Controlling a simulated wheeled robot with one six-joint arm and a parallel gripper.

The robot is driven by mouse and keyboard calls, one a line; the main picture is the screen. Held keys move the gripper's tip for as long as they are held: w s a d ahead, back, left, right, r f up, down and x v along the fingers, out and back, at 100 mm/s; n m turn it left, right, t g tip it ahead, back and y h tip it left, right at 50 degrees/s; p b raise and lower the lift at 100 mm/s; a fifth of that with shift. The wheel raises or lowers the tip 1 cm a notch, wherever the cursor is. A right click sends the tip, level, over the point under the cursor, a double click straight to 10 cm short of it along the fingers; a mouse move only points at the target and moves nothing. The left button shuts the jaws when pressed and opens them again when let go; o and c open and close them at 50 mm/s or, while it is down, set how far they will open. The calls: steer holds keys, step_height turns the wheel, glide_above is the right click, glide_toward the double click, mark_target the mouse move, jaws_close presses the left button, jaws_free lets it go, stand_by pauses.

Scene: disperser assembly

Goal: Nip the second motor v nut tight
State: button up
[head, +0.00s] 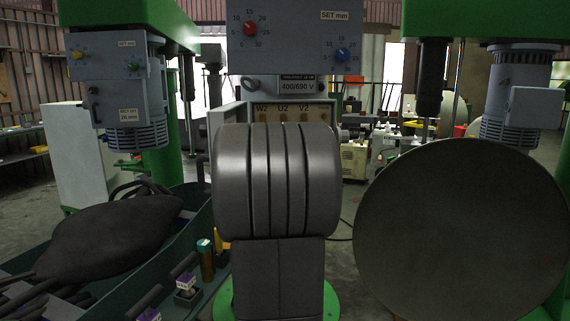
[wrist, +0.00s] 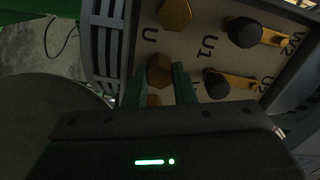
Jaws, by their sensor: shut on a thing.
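In the wrist view, the two green fingers of my gripper (wrist: 160,87) are closed on a brass hex nut (wrist: 159,70) in an open motor terminal box. The label of this nut is not clearly readable. Another brass nut (wrist: 175,14) sits above it, near the letter U. Part of a further brass piece shows low between the fingers. In the head view, the terminal board (head: 292,112) shows W2, U2 and V2 under a 400/690 V plate. My arm hides the lower board, and my gripper is not visible there.
Brass link bars with dark round caps (wrist: 244,32) lie right of the nut. In the head view, a dark round disc (head: 462,230) stands at right and a tray (head: 195,215) with parts lies at left.

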steer(key=shift+m+p, duration=0.35)
steer(key=shift+m, duration=3.75)
steer(key=o, duration=1)
steer(key=s, duration=0.4)
steer(key=s+d+b, duration=0.1)
steer(key=s, duration=0.8)
steer(key=shift+s+d, duration=0.35)
